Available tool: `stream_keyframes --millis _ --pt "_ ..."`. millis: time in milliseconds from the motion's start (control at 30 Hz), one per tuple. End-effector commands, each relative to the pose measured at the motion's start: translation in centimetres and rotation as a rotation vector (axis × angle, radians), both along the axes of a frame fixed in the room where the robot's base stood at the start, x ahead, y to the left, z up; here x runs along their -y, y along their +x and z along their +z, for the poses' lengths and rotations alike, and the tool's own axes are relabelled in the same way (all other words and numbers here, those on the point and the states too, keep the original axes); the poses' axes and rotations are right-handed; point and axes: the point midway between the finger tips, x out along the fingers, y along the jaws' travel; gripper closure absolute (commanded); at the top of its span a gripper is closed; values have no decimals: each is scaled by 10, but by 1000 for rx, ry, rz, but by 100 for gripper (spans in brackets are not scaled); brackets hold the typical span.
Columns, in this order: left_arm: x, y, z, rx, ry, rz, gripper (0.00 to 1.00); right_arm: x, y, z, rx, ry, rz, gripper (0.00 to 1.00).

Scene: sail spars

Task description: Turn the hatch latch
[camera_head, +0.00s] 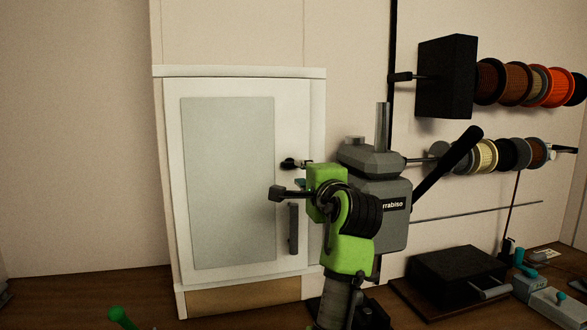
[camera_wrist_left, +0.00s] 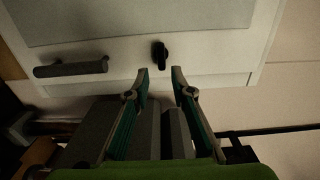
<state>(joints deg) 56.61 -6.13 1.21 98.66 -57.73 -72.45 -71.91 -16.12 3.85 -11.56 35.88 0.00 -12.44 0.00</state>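The hatch is a white cabinet door with a grey panel (camera_head: 228,180). Its small black latch (camera_head: 290,163) sits at the door's right edge, above a dark bar handle (camera_head: 294,228). In the left wrist view the latch (camera_wrist_left: 160,53) lies across the direction of the handle (camera_wrist_left: 71,69). My left gripper (camera_head: 300,183) is near the door, a little below the latch, and partly hidden behind my green arm. The left wrist view shows its fingers (camera_wrist_left: 160,73) open and empty, with the latch ahead of the gap, apparently not touched. My right gripper is not in view.
A grey machine (camera_head: 393,228) with a black lever (camera_head: 448,165) stands close right of the cabinet, partly behind my arm. Spools (camera_head: 515,82) hang on wall rods at right. A black box (camera_head: 455,272) lies on the bench. The wall left of the cabinet is clear.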

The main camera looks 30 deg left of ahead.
Motion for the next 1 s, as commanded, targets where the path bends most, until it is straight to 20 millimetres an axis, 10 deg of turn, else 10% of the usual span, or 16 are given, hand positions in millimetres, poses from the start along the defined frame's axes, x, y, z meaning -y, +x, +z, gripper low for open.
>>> stream_keyframes --millis 300,900,1000 --pt "-17 14 0 -2 1 2 78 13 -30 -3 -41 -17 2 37" --pt "-61 52 0 -1 1 1 78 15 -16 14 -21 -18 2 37" --pt "-60 51 0 0 0 0 100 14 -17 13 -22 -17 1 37"
